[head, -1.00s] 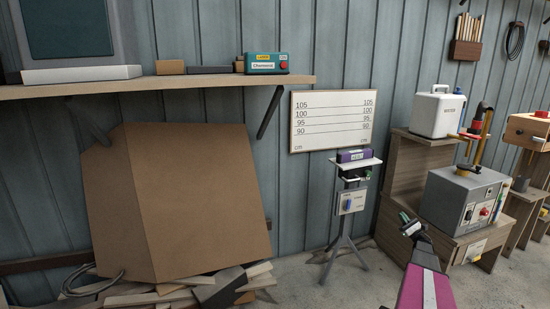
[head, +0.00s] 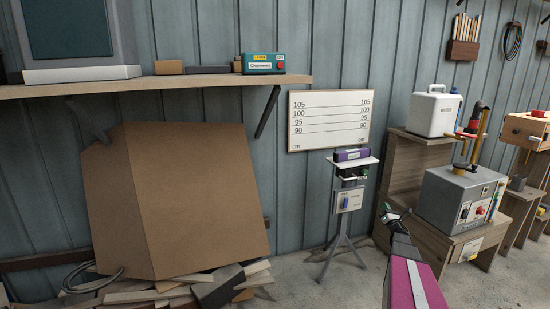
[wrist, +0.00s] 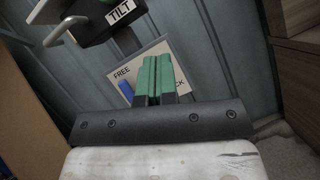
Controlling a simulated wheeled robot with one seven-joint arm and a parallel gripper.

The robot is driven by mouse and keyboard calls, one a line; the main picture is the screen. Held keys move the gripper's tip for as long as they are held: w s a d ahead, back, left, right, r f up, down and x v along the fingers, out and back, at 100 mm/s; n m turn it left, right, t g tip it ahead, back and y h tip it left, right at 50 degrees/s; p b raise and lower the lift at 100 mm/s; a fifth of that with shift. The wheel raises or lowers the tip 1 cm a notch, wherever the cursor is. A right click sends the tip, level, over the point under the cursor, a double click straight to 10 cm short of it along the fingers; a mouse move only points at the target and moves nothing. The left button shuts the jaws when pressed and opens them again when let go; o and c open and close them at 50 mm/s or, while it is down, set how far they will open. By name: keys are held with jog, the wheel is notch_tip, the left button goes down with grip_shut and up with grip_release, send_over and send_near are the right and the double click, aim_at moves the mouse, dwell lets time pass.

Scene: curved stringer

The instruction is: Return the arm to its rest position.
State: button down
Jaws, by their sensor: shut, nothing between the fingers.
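My arm, with a magenta and white link, rises from the lower right of the head view. My gripper (head: 391,213) is at its end, in front of the wooden stepped bench and right of the grey tripod stand (head: 343,220). In the wrist view the two green fingers of my gripper (wrist: 155,62) are side by side, shut with nothing between them. Behind them is a white panel (wrist: 147,72) with a blue lever and the word FREE, partly hidden by the fingers. A dark part labelled TILT (wrist: 118,14) is above it.
A shelf (head: 160,88) runs along the left wall above a large cardboard sheet (head: 200,200) and scrap wood (head: 190,290). A grey machine box (head: 455,205) stands on the bench (head: 405,175) at right. Bare floor (head: 320,285) shows around the stand's feet.

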jog(key=s+a+f+m+g+h, duration=0.1)
jog(key=s+a+m+g+h, duration=0.4)
jog(key=a+m, duration=0.5)
jog(key=s+a+f+m+g+h, duration=0.2)
jog(key=s+a+m+g, duration=0.4)
jog(key=a+m, duration=0.4)
jog(key=s+a+m+g+y, duration=0.1)
jog(key=s+a+m+g, duration=0.5)
jog(key=s, duration=0.8)
jog(key=s+a+m+g+y, duration=0.2)
jog(key=s+a+m+g, duration=0.3)
jog(key=s+a, duration=0.7)
jog(key=shift+s+a+r+m+g, duration=0.15)
jog(key=shift+s+r+m+g, duration=0.2)
jog(key=shift+s+m, duration=0.85)
